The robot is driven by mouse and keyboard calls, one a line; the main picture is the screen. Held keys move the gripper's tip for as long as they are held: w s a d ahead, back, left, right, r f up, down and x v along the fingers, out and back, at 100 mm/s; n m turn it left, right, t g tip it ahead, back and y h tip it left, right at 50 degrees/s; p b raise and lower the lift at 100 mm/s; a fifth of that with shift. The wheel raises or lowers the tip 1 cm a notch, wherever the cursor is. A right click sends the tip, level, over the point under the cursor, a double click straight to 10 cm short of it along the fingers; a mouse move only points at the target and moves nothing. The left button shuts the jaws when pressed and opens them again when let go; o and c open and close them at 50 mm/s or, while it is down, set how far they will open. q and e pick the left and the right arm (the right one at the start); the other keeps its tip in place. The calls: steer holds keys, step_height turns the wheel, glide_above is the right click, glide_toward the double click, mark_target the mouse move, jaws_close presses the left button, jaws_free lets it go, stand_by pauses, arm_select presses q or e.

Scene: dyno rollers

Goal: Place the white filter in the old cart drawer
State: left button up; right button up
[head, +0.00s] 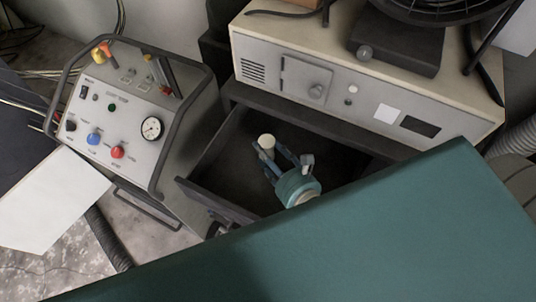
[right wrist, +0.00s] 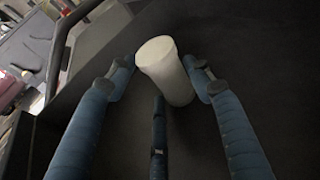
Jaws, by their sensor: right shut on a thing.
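The white filter (head: 267,141) is a small pale cylinder, held at the tips of my right gripper (head: 270,151). In the right wrist view the filter (right wrist: 166,70) sits between the blue fingers of the gripper (right wrist: 160,76), slightly tilted. The old cart drawer (head: 214,199) is pulled open below the beige cart top, and its dark inside looks empty. The filter and fingers are over or inside the drawer; I cannot tell whether the filter touches the bottom. My left gripper is not in view.
The beige cart unit (head: 375,95) with a fan on top stands behind the drawer. A grey control console (head: 125,125) with knobs and a tubular frame stands to the left. A large teal surface (head: 350,240) fills the front right. A white panel (head: 45,205) is at the left.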

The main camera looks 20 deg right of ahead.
steer(key=shift+f, duration=0.1)
steer(key=o, duration=1.2)
steer(key=shift+r, duration=0.35)
steer(key=v, duration=0.2)
steer(key=b+v, duration=0.1)
steer(key=v, duration=0.1)
steer(key=b+v, duration=0.1)
steer(key=v, duration=0.1)
steer(key=shift+s+d+f, duration=0.1)
steer(key=shift+s+f, duration=0.15)
steer(key=shift+s, duration=0.15)
steer(key=shift+s+r, duration=0.3)
steer(key=shift+s, duration=0.05)
